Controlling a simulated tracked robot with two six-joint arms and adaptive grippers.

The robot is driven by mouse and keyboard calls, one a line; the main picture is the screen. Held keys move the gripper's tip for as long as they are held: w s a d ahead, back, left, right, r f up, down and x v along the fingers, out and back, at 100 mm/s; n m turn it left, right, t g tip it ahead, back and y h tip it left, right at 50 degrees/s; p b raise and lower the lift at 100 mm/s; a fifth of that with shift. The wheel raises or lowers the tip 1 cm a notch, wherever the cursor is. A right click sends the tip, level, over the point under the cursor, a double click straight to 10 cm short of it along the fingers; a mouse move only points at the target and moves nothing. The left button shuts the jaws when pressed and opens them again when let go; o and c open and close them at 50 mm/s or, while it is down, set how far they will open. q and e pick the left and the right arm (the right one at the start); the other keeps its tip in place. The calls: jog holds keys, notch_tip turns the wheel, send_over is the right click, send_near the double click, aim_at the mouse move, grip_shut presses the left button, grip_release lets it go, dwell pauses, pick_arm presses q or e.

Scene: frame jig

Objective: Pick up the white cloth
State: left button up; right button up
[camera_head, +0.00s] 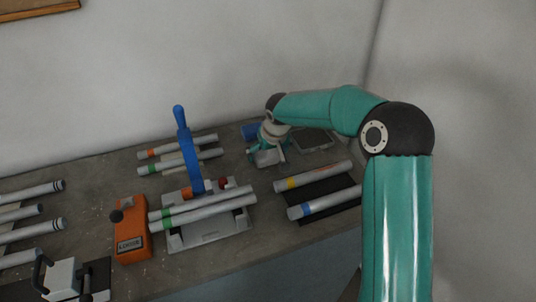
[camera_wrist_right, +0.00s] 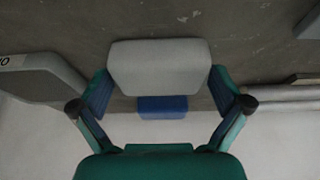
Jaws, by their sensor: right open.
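The white cloth (camera_wrist_right: 160,62) shows in the right wrist view as a pale, rounded block-like shape on the dark grey tabletop. A small blue block (camera_wrist_right: 162,107) lies against its wall-side edge. My right gripper (camera_wrist_right: 162,92) is open, with one finger at each side of the cloth and nothing gripped. In the head view my right gripper (camera_head: 268,152) is low over the back of the table, beside the blue block (camera_head: 250,131). It hides most of the cloth there, and I cannot tell whether the fingers touch it. My left gripper is not in view.
A jig with an upright blue lever (camera_head: 187,150) and grey tubes stands left of the gripper. An orange block (camera_head: 131,230) is near it. More tubes lie on a dark mat (camera_head: 328,187) to the right. The wall (camera_head: 200,60) is close behind.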

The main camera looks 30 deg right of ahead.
jog(key=c, duration=0.8)
jog(key=shift+r, duration=0.15)
notch_tip(320, 180, up, 20)
jog(key=shift+p, duration=0.4)
jog(key=o, duration=0.4)
jog(key=c, duration=0.4)
jog(key=shift+o, duration=0.2)
jog(key=shift+w, duration=0.1)
